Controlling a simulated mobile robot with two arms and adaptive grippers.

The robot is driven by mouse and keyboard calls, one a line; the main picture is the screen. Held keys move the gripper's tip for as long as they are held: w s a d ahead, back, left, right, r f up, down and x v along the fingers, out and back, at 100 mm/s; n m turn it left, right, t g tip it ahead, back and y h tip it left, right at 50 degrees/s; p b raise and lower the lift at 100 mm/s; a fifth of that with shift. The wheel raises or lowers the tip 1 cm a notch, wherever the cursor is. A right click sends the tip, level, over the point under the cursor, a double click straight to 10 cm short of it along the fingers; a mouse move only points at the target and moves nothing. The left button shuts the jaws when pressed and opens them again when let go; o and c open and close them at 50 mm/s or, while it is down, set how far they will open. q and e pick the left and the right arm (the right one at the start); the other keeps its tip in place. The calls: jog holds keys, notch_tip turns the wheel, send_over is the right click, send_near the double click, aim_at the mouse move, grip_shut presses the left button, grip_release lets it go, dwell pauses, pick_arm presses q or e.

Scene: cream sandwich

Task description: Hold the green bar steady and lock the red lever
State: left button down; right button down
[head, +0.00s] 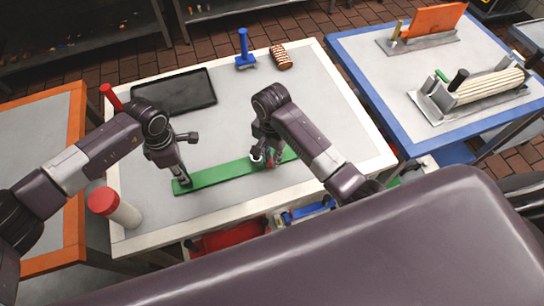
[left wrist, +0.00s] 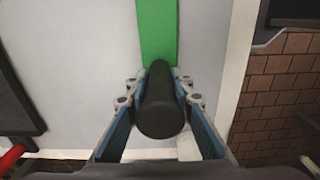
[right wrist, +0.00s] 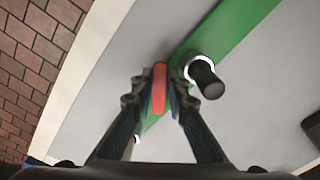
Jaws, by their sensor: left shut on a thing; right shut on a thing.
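The green bar (head: 222,173) lies flat across the front of the table. My left gripper (head: 183,181) is at its left end. In the left wrist view my left gripper (left wrist: 160,88) is shut around a black cylindrical handle (left wrist: 160,108), in line with the green bar (left wrist: 157,32). My right gripper (head: 268,160) is further along the bar. In the right wrist view my right gripper (right wrist: 160,92) is shut on the red lever (right wrist: 159,78), which lies over the green bar (right wrist: 235,38). A black knob with a white ring (right wrist: 205,78) stands beside the lever. The lever is mostly hidden in the head view.
On the table (head: 225,115) are a black tray (head: 174,91), a blue upright tool (head: 244,50), a striped brown item (head: 281,57) and a red-capped bottle (head: 114,207). The surface between the tray and the bar is mostly clear. A blue-edged table (head: 395,75) stands at right.

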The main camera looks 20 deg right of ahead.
jog(key=shift+r, duration=0.1)
jog(key=c, duration=1.9)
grip_release()
jog(key=shift+r, duration=0.1)
jog(key=shift+r, duration=3.85)
